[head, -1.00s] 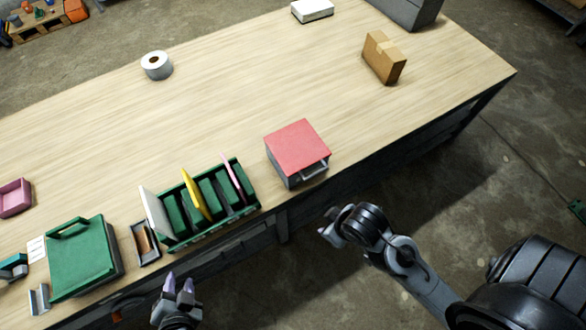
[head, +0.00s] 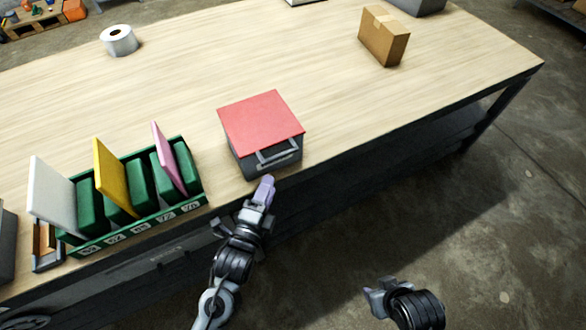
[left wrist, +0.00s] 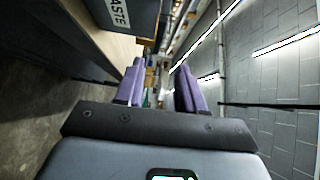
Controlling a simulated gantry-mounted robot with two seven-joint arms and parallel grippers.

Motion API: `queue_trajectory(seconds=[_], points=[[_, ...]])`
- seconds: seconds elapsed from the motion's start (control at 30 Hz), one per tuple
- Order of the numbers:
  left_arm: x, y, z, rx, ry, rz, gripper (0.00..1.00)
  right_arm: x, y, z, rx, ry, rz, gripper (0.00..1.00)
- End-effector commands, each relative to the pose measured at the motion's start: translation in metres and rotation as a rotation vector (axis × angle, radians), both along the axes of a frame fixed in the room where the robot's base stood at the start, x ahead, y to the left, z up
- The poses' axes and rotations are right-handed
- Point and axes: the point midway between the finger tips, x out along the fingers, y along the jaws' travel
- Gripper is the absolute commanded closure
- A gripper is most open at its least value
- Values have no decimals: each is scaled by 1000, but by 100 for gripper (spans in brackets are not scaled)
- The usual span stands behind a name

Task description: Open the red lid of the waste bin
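The waste bin (head: 268,161) is a dark grey box near the front edge of the table. Its flat red lid (head: 261,121) is closed, and a grey bar handle (head: 278,156) shows on its front. In the left wrist view the bin (left wrist: 128,14) shows at the top, with a white label ending in "ASTE". My left gripper (head: 265,190) is just in front of the bin, off the table edge, below the handle. Its purple fingers (left wrist: 160,82) are apart with nothing between them. My right gripper (head: 379,296) is away from the table at the lower right; its fingers are unclear.
A green rack (head: 130,232) with upright white, yellow and pink panels stands left of the bin. A small tray (head: 47,262) is beside it. A cardboard box (head: 384,37) and a white roll (head: 119,40) stand farther back. The table right of the bin is clear.

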Motion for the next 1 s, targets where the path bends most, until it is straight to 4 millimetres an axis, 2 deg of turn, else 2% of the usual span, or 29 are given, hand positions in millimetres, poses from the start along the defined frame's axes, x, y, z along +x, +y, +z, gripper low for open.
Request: queue_trajectory(seconds=[0.03,0.33,0.7,1.0], points=[[3,0,-7,-1,-10,0,62,0,0,-12,0,-1,0,57],[21,-5,-6,-2,-26,2,62,1,0,-20,-1,-3,2,57],[75,-26,-6,-4,-25,2,62,1,-2,-31,-7,-4,5,57],[103,-38,-5,-1,-25,1,62,0,-2,-36,-6,-3,4,57]])
